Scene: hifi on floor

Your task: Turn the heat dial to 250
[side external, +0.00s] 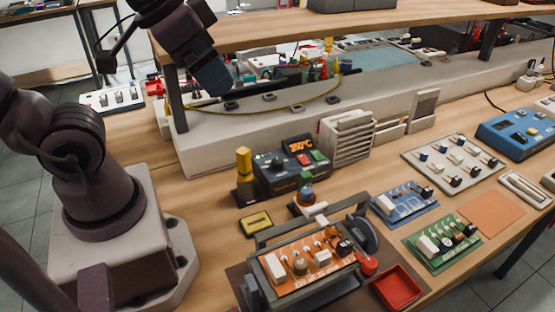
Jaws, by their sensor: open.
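The dark soldering station (292,172) stands on the wooden bench near the middle of the side external view. Its round black heat dial (277,163) is on the left of the front panel. A small screen (300,145) above shows orange digits ending in °C, too small to read surely. A red and a green button sit right of the dial. My gripper (217,84) is at the upper left, high above the bench and well apart from the station. It is open and touches nothing; its fingers are hard to make out.
A yellow-topped holder (243,172) stands close left of the station, and a white ribbed block (347,137) close right. A framed orange circuit board (306,258) is in front. A raised shelf (330,27) with a grey ledge runs behind. A red tray (398,287) lies at the front.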

